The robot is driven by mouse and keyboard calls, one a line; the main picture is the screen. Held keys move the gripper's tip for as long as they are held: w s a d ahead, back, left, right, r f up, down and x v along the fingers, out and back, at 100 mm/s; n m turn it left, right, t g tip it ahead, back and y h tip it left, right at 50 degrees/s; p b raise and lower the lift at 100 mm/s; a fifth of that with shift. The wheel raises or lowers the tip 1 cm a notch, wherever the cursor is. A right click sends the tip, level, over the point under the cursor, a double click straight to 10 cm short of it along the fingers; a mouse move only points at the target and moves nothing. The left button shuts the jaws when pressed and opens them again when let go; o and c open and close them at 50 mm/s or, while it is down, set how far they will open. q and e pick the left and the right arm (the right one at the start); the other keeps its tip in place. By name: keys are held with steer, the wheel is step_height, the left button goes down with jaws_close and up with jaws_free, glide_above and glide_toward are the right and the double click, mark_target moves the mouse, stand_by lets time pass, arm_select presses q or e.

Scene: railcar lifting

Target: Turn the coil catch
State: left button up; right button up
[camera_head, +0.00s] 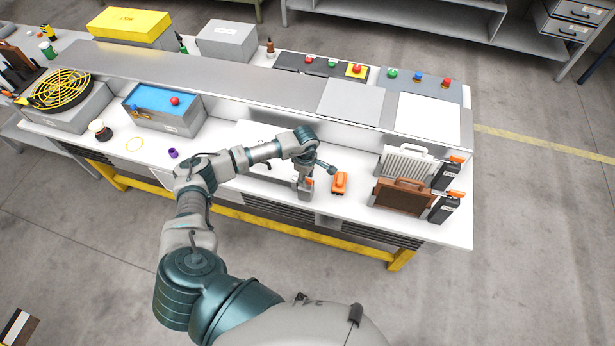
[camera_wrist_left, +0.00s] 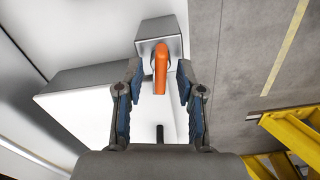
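An orange lever (camera_wrist_left: 160,68) stands on the face of a small grey block (camera_wrist_left: 158,38) in the left wrist view; it looks like the coil catch. In the head view the grey block (camera_head: 304,190) stands near the bench's front edge, with a bit of orange showing at its top. My left gripper (camera_head: 306,165) is just above it, partly hiding it. In the left wrist view my left gripper (camera_wrist_left: 159,72) is open, its two fingers on either side of the orange lever with a gap to each. My right gripper is not in view.
An orange piece (camera_head: 339,183) lies right of the block. A silver finned coil (camera_head: 408,160) and a brown one (camera_head: 402,196) stand farther right.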

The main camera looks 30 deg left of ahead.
arm_select(q)
steer(key=shift+a, duration=0.35)
steer(key=shift+c, duration=0.4)
steer(key=shift+a+f, duration=0.15)
steer(key=shift+a, duration=0.1)
steer(key=c, duration=0.4)
steer(key=shift+a, duration=0.1)
jaws_close()
steer(key=shift+d, duration=0.65)
steer(key=shift+d+r, duration=0.2)
steer(key=shift+d, duration=0.05)
steer(key=shift+w+a, duration=0.1)
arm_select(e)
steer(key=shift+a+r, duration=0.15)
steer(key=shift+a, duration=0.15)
